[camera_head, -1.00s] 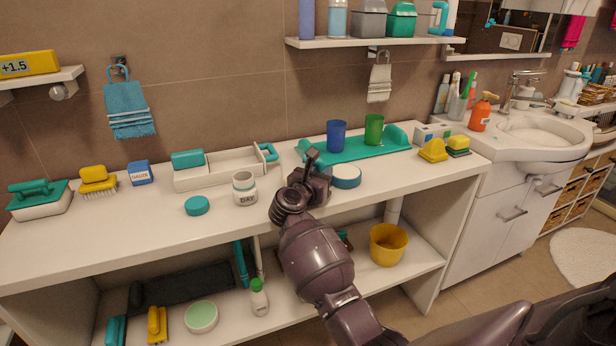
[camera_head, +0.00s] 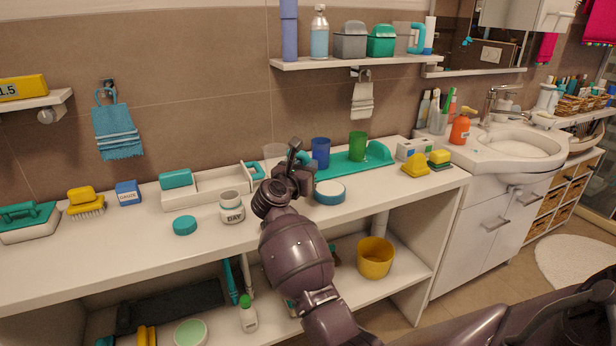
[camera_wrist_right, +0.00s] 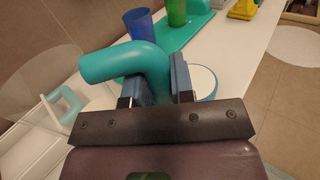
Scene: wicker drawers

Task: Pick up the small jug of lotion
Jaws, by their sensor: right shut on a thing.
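My right gripper (camera_head: 293,163) is over the counter behind the white jar marked DAY. In the wrist view its two fingers (camera_wrist_right: 158,85) are shut on the thick teal handle (camera_wrist_right: 115,62) of a clear jug. The jug's see-through body (camera_wrist_right: 38,65) shows faintly at the left of that view. In the head view the clear jug (camera_head: 274,153) shows just left of the gripper, its lower part hidden by the hand. I cannot see any contents clearly. My left gripper is not in view.
A white caddy (camera_head: 215,190) with a teal handle stands close on the left. The DAY jar (camera_head: 231,207) and a white-and-teal round tub (camera_head: 330,192) are near the hand. A blue cup (camera_head: 320,152) and green cup (camera_head: 357,146) stand on a teal tray behind. A shelf (camera_head: 350,62) hangs above.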

